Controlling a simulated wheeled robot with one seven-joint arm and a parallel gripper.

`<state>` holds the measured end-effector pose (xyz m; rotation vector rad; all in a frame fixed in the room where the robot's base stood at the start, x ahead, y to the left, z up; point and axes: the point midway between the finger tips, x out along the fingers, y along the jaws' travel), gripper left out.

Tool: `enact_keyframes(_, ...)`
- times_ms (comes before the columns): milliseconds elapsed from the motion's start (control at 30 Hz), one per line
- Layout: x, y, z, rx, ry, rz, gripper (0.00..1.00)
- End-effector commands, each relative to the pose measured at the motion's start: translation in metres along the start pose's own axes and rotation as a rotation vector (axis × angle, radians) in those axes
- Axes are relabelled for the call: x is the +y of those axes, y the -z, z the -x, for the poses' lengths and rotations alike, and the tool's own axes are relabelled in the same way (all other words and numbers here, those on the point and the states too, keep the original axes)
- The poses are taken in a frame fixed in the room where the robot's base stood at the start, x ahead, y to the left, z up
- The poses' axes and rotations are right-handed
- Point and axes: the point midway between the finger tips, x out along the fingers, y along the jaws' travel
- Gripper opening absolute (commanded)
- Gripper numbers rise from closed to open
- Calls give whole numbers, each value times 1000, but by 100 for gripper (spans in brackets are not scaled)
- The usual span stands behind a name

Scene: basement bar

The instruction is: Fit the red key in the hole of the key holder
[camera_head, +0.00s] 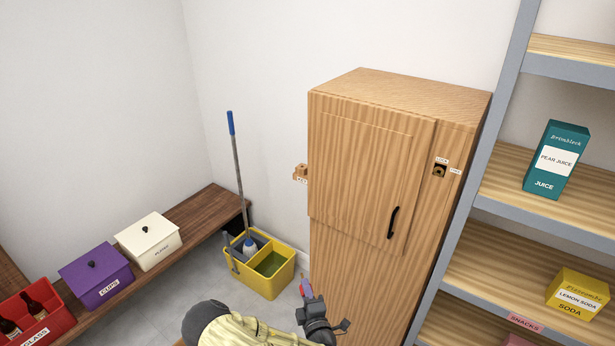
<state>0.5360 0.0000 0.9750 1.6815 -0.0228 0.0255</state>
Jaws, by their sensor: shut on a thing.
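My gripper (309,299) is low in the picture, in front of the wooden cabinet's lower part. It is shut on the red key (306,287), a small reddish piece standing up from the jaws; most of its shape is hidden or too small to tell. The key holder (300,171) is a small wooden block on the cabinet's left side with a white label under it. It is well above my gripper and apart from the key. Its hole cannot be made out.
The cabinet (360,165) has a black handle (392,222) and a dark lock plate (439,170). A yellow mop bucket (268,283) stands left of my gripper. A bench (205,215) with labelled boxes runs along the left wall. Shelves (500,215) with cartons stand at right.

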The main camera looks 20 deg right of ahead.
Motion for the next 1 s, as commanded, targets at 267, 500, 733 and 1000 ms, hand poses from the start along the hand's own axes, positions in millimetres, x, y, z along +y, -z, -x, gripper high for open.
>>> enact_keyframes(267, 2, -36, -1, -6, -2, 8, 0)
enact_keyframes(500, 8, -71, 0, 0, 0, 1, 0)
enact_keyframes(733, 8, -70, 0, 0, 0, 0, 0)
enact_keyframes(1000, 8, -67, 0, 5, 1, 0, 0)
